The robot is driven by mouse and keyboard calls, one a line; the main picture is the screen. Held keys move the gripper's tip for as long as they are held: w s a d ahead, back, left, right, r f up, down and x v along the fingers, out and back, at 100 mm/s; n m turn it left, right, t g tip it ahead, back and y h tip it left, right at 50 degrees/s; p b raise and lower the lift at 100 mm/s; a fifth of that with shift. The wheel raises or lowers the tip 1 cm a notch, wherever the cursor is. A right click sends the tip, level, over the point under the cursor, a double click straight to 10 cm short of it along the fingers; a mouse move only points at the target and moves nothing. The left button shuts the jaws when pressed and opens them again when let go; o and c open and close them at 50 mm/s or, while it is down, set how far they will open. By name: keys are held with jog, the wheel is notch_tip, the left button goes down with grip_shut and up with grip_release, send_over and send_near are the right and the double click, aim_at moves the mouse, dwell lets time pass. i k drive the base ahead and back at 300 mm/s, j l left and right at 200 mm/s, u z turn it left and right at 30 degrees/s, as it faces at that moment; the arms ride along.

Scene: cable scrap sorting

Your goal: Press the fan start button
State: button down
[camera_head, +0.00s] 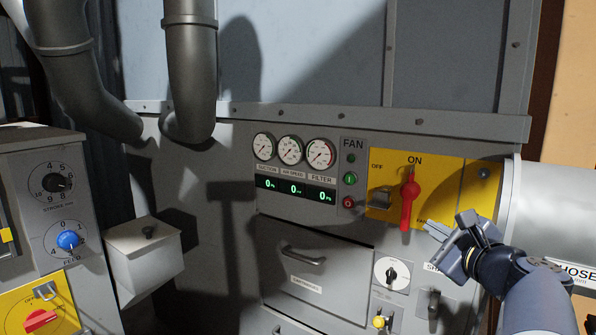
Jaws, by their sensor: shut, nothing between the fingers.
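The FAN control strip (353,144) is on the grey machine panel, right of the gauges. Below its label are a small dark green lamp (351,158), a green button (349,179) and a red button (348,202), one above the other. My gripper (432,228) is shut and empty. It is at the right, below and right of the buttons, its fingers pointing left near the lower edge of the yellow switch plate (445,172). It is apart from the green button, which is in full view.
A red lever (409,200) stands upright at ON on the yellow plate, between the buttons and my gripper. Three gauges (291,150) sit above displays (294,190) reading 0. A drawer (318,265), dial (392,273) and yellow knob (379,322) are lower down. A grey box (145,262) is at left.

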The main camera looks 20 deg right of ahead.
aim_at(350, 179)
jog(key=i+j, duration=0.6)
jog(key=i, duration=0.2)
